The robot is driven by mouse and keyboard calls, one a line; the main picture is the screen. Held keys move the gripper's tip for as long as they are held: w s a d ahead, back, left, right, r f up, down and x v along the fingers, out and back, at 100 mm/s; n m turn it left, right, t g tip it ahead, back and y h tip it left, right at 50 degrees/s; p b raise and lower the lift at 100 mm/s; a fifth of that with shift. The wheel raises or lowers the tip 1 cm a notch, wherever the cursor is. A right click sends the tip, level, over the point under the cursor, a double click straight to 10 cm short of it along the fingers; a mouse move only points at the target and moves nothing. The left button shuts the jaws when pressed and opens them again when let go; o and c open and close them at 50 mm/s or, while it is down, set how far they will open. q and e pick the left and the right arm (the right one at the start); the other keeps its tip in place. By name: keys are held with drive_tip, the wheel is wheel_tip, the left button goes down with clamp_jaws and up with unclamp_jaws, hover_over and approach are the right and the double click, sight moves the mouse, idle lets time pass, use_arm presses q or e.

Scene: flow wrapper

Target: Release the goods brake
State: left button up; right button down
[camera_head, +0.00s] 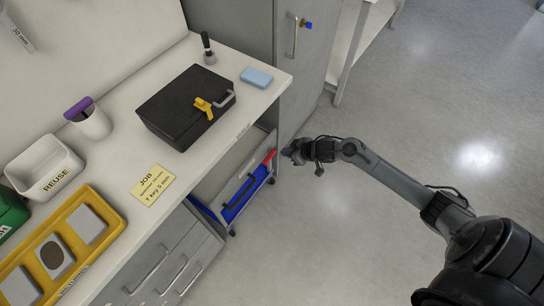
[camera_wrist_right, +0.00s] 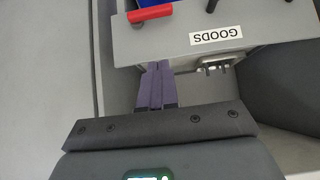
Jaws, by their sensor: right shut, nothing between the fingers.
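A red lever (camera_head: 269,157) sits at the upper end of the wheeled grey and blue cart (camera_head: 224,218) beneath the bench. In the right wrist view the red lever (camera_wrist_right: 151,15) lies on the top edge of a grey panel (camera_wrist_right: 180,43) carrying an upside-down "GOODS" label (camera_wrist_right: 216,36). My right gripper (camera_head: 287,152) is just right of the lever in the head view. In the wrist view its purple fingers (camera_wrist_right: 157,66) are together and empty, below the lever at the panel's near edge. A gap shows between fingers and lever; contact with the panel is unclear. My left gripper is not in view.
The bench (camera_head: 215,137) above the cart holds a black case (camera_head: 171,104) with a yellow latch, a blue block (camera_head: 257,77) and a yellow tray (camera_head: 115,216). A grey cabinet (camera_head: 268,31) stands behind the cart. The floor (camera_head: 330,240) at the right is clear.

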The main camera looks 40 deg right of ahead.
drive_tip(key=b, duration=0.6)
hover_over(267, 159)
drive_tip(key=s, duration=0.2)
wheel_tip(267, 159, down, 8)
drive_tip(key=shift+s+d+f+b, duration=0.1)
drive_tip(key=shift+d+f+b, duration=0.15)
drive_tip(key=shift+f+b, duration=0.2)
drive_tip(key=shift+d+f+b, duration=0.25)
drive_tip(key=shift+f+b, duration=0.1)
drive_tip(key=shift+f, duration=0.15)
drive_tip(key=shift+s+f+b, duration=0.2)
drive_tip(key=shift+f+b, duration=0.15)
drive_tip(key=shift+f, duration=0.3)
drive_tip(key=shift+w, duration=0.15)
drive_tip(key=shift+p, duration=0.3)
drive_tip(key=shift+a+f+h, duration=0.1)
drive_tip(key=shift+a+h, duration=0.05)
drive_tip(key=shift+h, duration=0.15)
